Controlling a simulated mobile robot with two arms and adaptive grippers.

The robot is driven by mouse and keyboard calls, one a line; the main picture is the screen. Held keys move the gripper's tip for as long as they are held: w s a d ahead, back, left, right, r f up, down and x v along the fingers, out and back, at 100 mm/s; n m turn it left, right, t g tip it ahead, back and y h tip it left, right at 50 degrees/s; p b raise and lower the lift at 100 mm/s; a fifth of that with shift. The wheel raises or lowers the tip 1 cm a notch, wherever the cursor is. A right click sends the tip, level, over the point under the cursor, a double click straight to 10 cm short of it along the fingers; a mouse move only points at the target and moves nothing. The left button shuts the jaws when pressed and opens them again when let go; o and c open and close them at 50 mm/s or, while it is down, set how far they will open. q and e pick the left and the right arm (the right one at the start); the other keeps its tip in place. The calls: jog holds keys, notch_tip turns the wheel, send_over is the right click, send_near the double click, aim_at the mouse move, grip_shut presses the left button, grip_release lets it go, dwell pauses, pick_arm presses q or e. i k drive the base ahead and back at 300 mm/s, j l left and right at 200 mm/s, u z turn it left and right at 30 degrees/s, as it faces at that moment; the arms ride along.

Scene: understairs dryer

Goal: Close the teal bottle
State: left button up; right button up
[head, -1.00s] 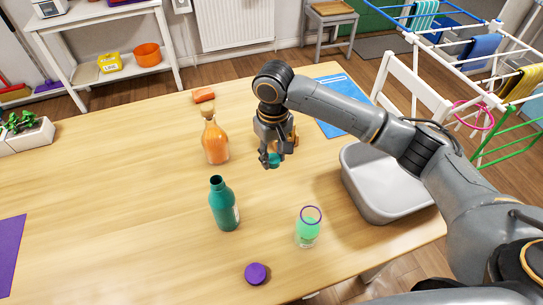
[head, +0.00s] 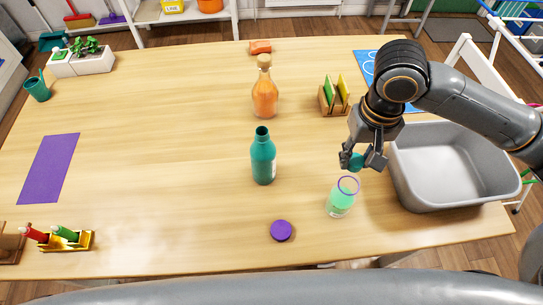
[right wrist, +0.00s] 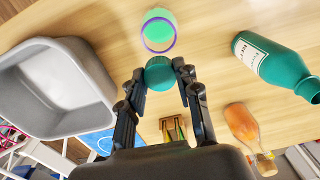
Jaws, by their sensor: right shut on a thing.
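The teal bottle (head: 263,158) stands upright and uncapped on the table, its dark mouth showing. In the right wrist view the bottle (right wrist: 268,60) is at the right, with a pale label. My right gripper (head: 364,163) is shut on a teal cap (head: 356,161), held above the table to the right of the bottle, apart from it. The cap (right wrist: 160,75) also shows between the fingertips in the right wrist view. My left gripper does not show.
A glass (head: 342,198) with green contents stands just below the right gripper, near a purple lid (head: 281,230). A grey basin (head: 440,205) is at the right. An orange bottle (head: 264,92) stands behind the teal one.

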aim_at(262, 151)
jog(key=k+u, duration=0.1)
jog(key=k, duration=0.55)
jog(key=u, duration=1.45)
jog(key=k+l, duration=0.1)
jog(key=l, duration=0.3)
jog(key=k+l, duration=0.1)
jog(key=l, duration=0.3)
jog(key=k+l, duration=0.1)
jog(key=l, duration=0.3)
jog(key=k+l, duration=0.15)
jog(key=l, duration=0.2)
jog(key=k+l, duration=0.1)
jog(key=l, duration=0.3)
jog(key=k+l, duration=0.1)
jog(key=l, duration=0.3)
